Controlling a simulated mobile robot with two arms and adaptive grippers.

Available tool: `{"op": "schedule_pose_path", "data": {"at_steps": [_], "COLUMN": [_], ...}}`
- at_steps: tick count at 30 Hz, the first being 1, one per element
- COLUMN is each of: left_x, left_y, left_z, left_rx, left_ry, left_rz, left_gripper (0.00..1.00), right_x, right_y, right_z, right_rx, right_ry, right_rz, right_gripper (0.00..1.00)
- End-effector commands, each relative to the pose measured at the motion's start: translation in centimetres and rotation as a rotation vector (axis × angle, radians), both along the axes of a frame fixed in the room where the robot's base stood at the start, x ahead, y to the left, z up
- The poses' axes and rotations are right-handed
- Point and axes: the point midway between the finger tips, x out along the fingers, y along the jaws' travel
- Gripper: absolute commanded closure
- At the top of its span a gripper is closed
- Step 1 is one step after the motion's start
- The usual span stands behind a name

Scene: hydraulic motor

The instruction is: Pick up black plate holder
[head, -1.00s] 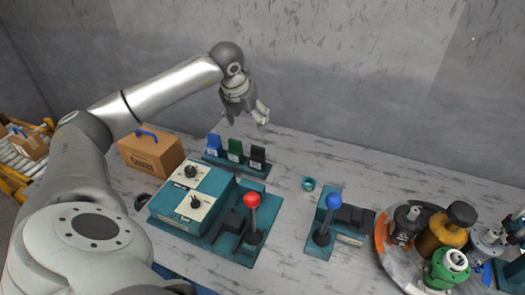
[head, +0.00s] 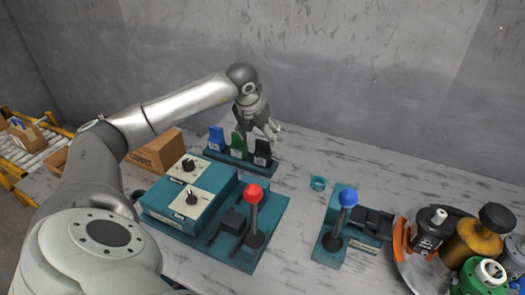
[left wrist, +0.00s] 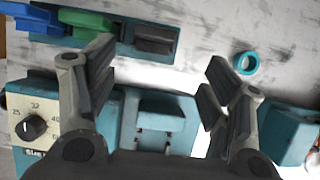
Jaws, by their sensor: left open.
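The black plate holder (head: 262,152) stands upright at the right end of a teal rack (head: 240,164), beside a green holder (head: 238,145) and a blue holder (head: 217,138). In the left wrist view the black holder (left wrist: 155,40) shows at the top, beyond the fingertips and roughly between them. My left gripper (head: 266,132) is open and empty, pointing down just above the black holder. Its spread fingers also show in the left wrist view (left wrist: 160,78). My right gripper is not in view.
A teal control box (head: 190,200) with dials and a red-knobbed lever (head: 254,194) stand in front of the rack. A teal ring (head: 318,183) lies to the right. A blue-knobbed lever (head: 348,197) and a round tray (head: 402,240) with several parts are further right.

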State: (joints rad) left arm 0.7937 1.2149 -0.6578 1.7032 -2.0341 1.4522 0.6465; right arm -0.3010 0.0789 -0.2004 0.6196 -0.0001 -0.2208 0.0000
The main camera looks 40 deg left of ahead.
Motion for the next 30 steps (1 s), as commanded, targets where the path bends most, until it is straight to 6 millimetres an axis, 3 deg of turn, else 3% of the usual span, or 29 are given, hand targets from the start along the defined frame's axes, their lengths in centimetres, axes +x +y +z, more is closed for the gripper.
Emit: {"op": "schedule_pose_path", "data": {"at_steps": [4,11,21,30], "left_x": [0.8,1.5,3.3,3.5], "left_y": [0.3,0.7,1.8,2.0], "left_z": [-2.0,-3.3,-7.0,-7.5], "left_rx": [-0.002,-0.001,-0.001,0.002], "left_ry": [0.002,0.001,0.000,-0.001], "left_rz": [0.001,0.001,0.000,-0.001], "left_gripper": [0.27,0.27,0.27,0.27], "right_x": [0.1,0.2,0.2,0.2], "right_y": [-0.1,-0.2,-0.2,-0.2], "right_z": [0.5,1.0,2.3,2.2], "right_rx": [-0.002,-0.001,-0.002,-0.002], "right_ry": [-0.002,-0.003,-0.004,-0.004], "right_rz": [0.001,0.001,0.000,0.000], "right_gripper": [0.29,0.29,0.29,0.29]}}
